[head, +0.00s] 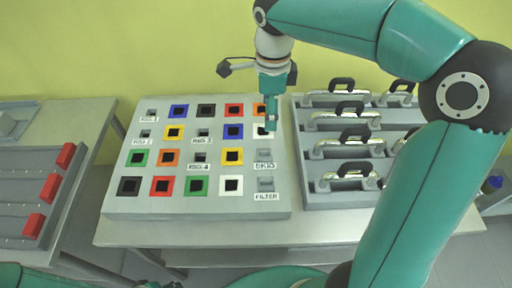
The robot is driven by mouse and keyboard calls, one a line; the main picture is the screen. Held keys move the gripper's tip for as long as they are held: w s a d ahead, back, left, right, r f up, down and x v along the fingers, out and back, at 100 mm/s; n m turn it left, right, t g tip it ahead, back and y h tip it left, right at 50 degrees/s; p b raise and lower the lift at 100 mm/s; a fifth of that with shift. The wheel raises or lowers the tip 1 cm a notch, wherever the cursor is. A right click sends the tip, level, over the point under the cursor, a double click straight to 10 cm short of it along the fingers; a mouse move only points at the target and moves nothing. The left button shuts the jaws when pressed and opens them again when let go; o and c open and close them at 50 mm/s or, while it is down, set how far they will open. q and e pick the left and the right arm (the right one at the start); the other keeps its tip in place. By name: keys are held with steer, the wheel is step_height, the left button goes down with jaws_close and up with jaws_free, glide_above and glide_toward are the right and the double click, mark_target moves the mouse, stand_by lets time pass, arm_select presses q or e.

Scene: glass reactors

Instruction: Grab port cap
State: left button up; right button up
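My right gripper (271,122) points down over the upper right corner of a grey board (200,207). Its fingertips are small in view, so I cannot tell if they are open or shut, or touching the board. An orange-framed square (260,108) and a pale-framed square (260,132) are partly hidden by the gripper. I cannot make out a port cap with certainty. Grey pieces sit at the label BK10 (265,155) and at the label FILTER (265,183). Dark parts of my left gripper (160,284) show at the bottom edge, mostly out of frame.
A grey rack (345,198) with several black-handled metal pieces (342,170) stands right of the board. My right arm covers part of it. A left table carries several red blocks (41,188). A strip of table (240,234) in front of the board is clear.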

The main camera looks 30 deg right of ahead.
glide_above(265, 150)
step_height(265, 150, down, 10)
steer(key=shift+d+r, duration=0.15)
steer(key=shift+a+f+p, duration=0.2)
steer(key=shift+f+p, duration=0.1)
steer(key=shift+f, duration=2.7)
steer(key=c, duration=1.2)
